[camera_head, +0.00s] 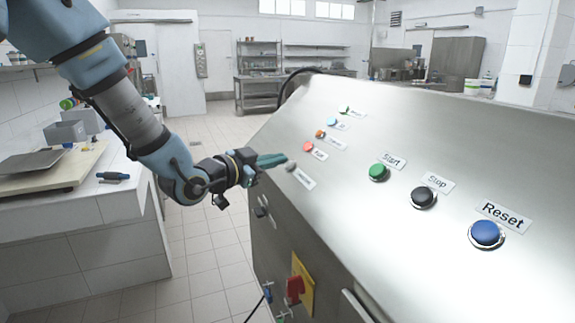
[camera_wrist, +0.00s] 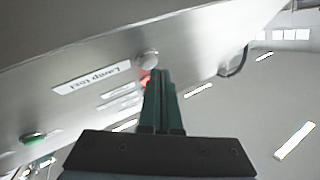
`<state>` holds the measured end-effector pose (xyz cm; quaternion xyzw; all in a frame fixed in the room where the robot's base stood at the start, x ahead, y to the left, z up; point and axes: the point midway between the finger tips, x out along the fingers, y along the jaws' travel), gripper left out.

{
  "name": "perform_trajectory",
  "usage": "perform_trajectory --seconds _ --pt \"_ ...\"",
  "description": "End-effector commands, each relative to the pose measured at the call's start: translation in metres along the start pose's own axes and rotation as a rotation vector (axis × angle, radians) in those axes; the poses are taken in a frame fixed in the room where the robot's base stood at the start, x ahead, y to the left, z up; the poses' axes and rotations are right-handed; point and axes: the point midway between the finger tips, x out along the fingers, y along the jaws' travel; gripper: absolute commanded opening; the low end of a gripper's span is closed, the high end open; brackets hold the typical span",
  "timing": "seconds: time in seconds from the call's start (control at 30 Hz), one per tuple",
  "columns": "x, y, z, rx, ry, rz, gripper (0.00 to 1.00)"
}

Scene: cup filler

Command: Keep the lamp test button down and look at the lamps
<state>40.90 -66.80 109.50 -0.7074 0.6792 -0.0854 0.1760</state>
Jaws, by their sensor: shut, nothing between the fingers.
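The lamp test button (camera_head: 291,166) is a small grey round knob at the left edge of the sloped steel panel. Its label reads "Lamp test" in the wrist view (camera_wrist: 92,77), where the button (camera_wrist: 147,58) also shows. My gripper (camera_head: 284,158) is shut and empty, its green fingertips right by the button; I cannot tell whether they touch it. Up the panel's edge stand a red lamp (camera_head: 308,147), an orange lamp (camera_head: 320,134), a light blue lamp (camera_head: 331,122) and a small green one (camera_head: 345,110). Whether they are lit is unclear.
Green Start (camera_head: 377,172), black Stop (camera_head: 422,197) and blue Reset (camera_head: 486,234) buttons stand to the right on the panel. A red switch on a yellow plate (camera_head: 302,285) is on the cabinet's front. A tiled counter (camera_head: 90,235) stands at left, with clear floor between.

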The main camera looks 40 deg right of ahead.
Motion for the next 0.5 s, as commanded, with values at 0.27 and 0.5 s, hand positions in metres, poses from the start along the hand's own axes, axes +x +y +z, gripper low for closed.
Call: perform_trajectory --seconds 0.27,0.5 --pt "0.0022 0.0018 0.0019 0.0 0.0 0.0 0.0" --pt "0.0041 0.0032 0.0032 0.0 0.0 0.0 0.0"
